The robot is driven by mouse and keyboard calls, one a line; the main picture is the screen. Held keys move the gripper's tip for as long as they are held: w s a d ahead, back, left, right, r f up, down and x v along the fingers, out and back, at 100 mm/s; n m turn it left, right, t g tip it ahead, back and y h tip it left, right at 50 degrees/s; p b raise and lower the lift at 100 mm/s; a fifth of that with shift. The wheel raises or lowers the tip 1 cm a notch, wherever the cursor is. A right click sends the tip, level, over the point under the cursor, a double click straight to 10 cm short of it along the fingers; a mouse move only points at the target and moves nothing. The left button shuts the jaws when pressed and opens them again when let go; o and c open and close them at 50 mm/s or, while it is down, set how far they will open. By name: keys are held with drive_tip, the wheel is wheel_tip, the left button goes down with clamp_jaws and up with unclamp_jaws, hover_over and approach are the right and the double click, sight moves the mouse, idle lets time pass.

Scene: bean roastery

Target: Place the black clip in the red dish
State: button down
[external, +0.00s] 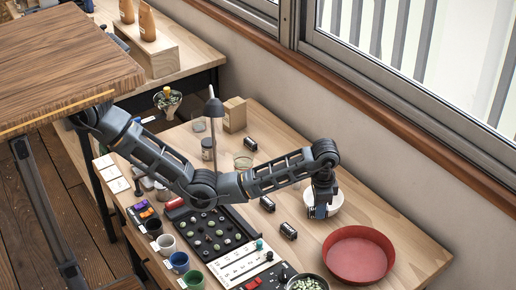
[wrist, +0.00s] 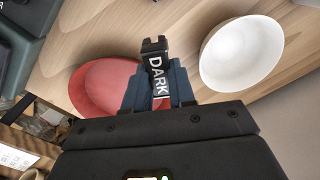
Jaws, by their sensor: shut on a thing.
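A black clip (wrist: 156,62) with white letters DARK on it is between the fingers of my gripper (wrist: 158,92), which is shut on it. In the external view my gripper (external: 319,210) points down beside the white bowl, to the left of its middle, and largely hides the clip. The round red dish (external: 358,256) stands on the table to the lower right of my gripper. In the wrist view the red dish (wrist: 92,82) is left of the clip, partly hidden by my gripper, and looks empty.
A white bowl (external: 337,200) stands close to my gripper. Small black items (external: 288,231) lie left of the dish. A bowl of pale beans (external: 306,283) and a black tray (external: 215,235) are nearer the front. Bare table (external: 400,225) lies right of the dish.

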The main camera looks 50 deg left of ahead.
drive_tip(key=s+d+r+n+b, duration=0.1)
drive_tip(key=s+d+n+b, duration=0.65)
drive_tip(key=d, duration=0.75)
drive_tip(key=m+p, duration=0.1)
drive_tip(key=p, duration=0.1)
hover_over(339, 254)
wheel_tip(339, 254, down, 7)
drive_tip(key=shift+a+r, duration=0.1)
drive_tip(key=shift+f+b, duration=0.3)
drive_tip(key=shift+f, duration=1.75)
drive_tip(key=shift+f, duration=0.1)
drive_tip(key=c, duration=1.2)
unclamp_jaws()
wheel_tip(339, 254, up, 12)
drive_tip(key=shift+r+p, duration=0.15)
drive_tip(key=shift+p, duration=0.5)
